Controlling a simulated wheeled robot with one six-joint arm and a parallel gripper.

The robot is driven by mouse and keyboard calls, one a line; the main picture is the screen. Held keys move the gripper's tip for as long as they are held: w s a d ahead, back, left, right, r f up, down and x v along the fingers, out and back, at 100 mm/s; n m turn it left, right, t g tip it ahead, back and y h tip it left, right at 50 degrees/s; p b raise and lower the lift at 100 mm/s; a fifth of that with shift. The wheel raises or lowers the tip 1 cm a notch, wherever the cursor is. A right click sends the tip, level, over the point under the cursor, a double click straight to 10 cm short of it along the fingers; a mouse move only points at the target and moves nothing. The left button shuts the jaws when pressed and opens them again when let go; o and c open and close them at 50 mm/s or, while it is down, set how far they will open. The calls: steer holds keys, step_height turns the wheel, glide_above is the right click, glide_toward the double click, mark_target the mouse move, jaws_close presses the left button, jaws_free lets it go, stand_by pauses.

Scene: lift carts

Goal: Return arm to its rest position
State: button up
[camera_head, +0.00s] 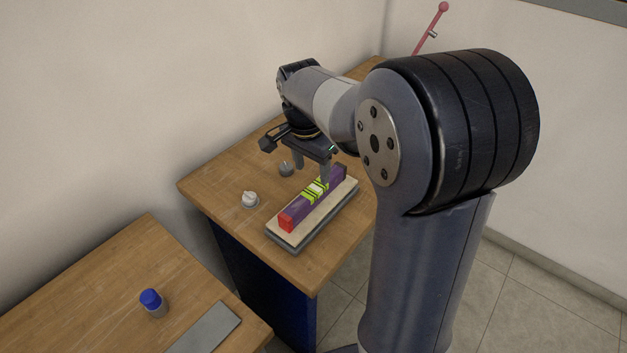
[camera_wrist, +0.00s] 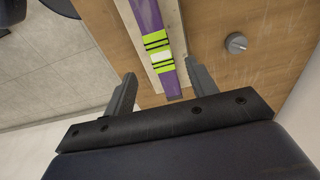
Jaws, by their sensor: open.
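My gripper (camera_head: 312,165) is over the far wooden cart, pointing down. In the wrist view my gripper (camera_wrist: 160,85) has its two fingers spread wide, one on each side of the line of a purple bar, with nothing between them that I can see held. The purple bar (camera_head: 328,189) has yellow-green bands, a white patch and a red end. It lies on a pale board with a grey base (camera_head: 289,238) on the cart top. The bar also shows in the wrist view (camera_wrist: 146,14). My arm is stretched out over the cart and hides its right part.
The far cart (camera_head: 222,180) also bears a white knob (camera_head: 250,199) and a grey knob (camera_head: 286,169). A nearer table (camera_head: 90,285) holds a blue-capped bottle (camera_head: 152,301) and a grey plate (camera_head: 205,330). A wall stands close on the left. A pink rod (camera_head: 430,30) rises behind my arm.

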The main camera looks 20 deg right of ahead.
mark_target(315, 188)
steer(key=shift+a+r, duration=0.1)
steer(key=shift+r, duration=0.85)
steer(key=shift+f, duration=0.1)
steer(key=f, duration=0.7)
steer(key=d+f, duration=0.1)
steer(key=f, duration=0.2)
steer(key=shift+w+f, duration=0.15)
steer(key=shift+w, duration=0.15)
steer(key=shift+r+p, duration=0.25)
steer(key=shift+p, duration=0.3)
steer(key=shift+r, duration=0.1)
